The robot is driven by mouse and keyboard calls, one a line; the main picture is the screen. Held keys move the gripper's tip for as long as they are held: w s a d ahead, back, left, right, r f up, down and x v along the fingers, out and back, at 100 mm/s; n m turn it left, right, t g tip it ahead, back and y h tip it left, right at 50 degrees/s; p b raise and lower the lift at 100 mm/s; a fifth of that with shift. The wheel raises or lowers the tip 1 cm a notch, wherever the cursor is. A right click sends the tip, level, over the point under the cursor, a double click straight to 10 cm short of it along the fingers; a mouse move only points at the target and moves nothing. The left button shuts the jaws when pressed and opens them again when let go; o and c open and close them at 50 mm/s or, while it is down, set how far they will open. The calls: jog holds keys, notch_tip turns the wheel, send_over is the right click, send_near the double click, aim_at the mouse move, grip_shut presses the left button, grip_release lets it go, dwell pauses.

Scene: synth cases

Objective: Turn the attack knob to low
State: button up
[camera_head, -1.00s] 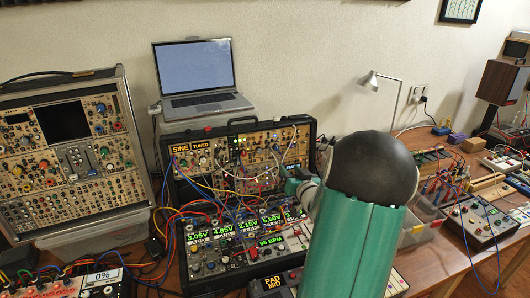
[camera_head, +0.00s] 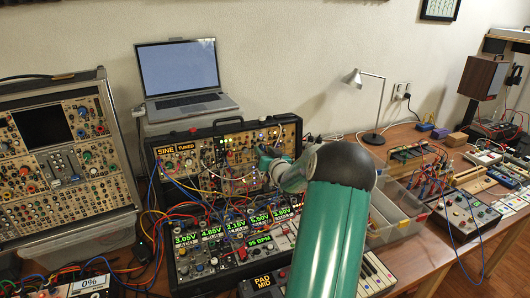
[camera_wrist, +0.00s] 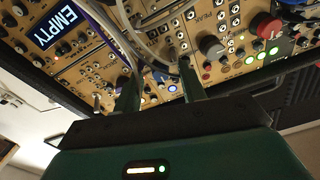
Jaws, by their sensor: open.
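The open synth case has an upright tan upper panel (camera_head: 236,137) crowded with small knobs, jacks and patch cables. My gripper (camera_head: 266,160) is in front of the right part of that panel in the head view. In the wrist view my gripper (camera_wrist: 158,82) is open, with its two fingers apart and pointing at the panel. I cannot read which knob is labelled attack. My arm and gripper hide part of the panel.
Loose cables hang across the panel, and one pale cable (camera_wrist: 128,40) runs close by the fingers. A lower panel with lit displays (camera_head: 235,231) lies in front. A laptop (camera_head: 180,75) stands behind the case. Clear bins (camera_head: 402,200) and a lamp (camera_head: 372,136) are to the right.

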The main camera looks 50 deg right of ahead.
jog(key=shift+w+d, duration=0.15)
jog(key=shift+w, duration=0.05)
jog(key=shift+c, duration=0.4)
grip_shut()
